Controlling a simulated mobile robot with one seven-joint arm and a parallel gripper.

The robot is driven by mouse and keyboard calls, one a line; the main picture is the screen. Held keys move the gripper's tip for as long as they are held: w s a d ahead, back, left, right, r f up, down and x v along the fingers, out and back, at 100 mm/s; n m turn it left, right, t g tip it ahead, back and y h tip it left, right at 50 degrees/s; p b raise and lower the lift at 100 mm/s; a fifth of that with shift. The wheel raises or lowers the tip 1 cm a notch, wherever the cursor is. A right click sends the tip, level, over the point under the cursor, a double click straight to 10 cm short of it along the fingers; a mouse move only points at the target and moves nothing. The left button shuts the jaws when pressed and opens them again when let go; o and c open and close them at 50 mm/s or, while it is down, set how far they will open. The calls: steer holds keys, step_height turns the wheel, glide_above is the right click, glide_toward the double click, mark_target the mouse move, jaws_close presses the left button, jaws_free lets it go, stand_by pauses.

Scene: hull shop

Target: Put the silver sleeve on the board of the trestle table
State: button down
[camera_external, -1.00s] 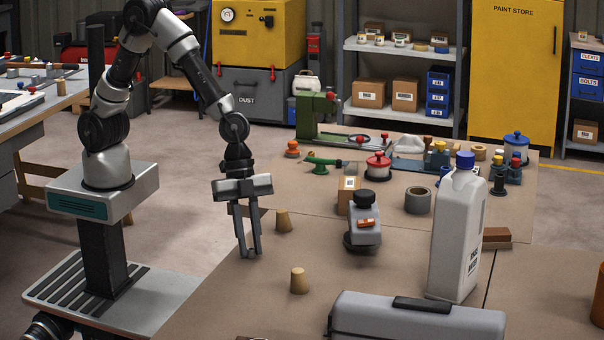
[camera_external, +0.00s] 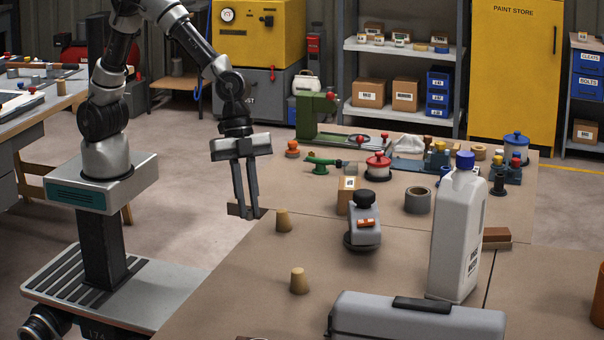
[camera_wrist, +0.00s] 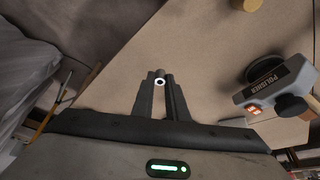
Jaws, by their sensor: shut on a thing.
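My gripper (camera_external: 245,212) points down at the near left edge of the brown worktop, its fingers close together. In the wrist view my gripper (camera_wrist: 160,84) is shut on a small ring-ended piece, which I take to be the silver sleeve (camera_wrist: 160,74). The sleeve is too small to make out in the outside view. A table with wooden legs (camera_external: 35,168), likely the trestle table, stands at the far left, well away from my gripper. Its top (camera_external: 45,112) bears several small parts and is partly out of frame.
The polisher is at the right of the wrist view (camera_wrist: 270,85). Floor (camera_external: 175,215) left of the worktop is open.

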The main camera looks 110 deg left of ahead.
steer(key=shift+a+r, duration=0.15)
steer(key=shift+r, duration=0.15)
steer(key=w+a+n+t+y, duration=0.1)
steer(key=w+a+n, duration=0.3)
steer(key=a, duration=1)
steer(key=w+a+n+t+y, duration=0.1)
steer(key=w+a+n+y, duration=0.2)
steer(key=a, duration=1.2)
steer(key=s+a+n+y+b, duration=0.1)
steer(key=s+a+n, duration=0.3)
steer(key=a, duration=1)
steer(key=s+a+n+y, duration=0.1)
steer(key=s+a+n, duration=0.35)
steer(key=a, duration=0.95)
steer(key=shift+n+g, duration=0.25)
steer(key=shift+g, duration=0.25)
steer(key=f, duration=0.1)
steer(key=f+b, duration=0.1)
steer(key=f, duration=0.2)
steer(key=shift+s+a+f, duration=0.2)
steer(key=shift+a+f, duration=0.1)
steer(key=shift+f, duration=0.05)
step_height(320, 180, down, 5)
steer(key=shift+f+b, duration=0.1)
steer(key=shift+b, duration=0.65)
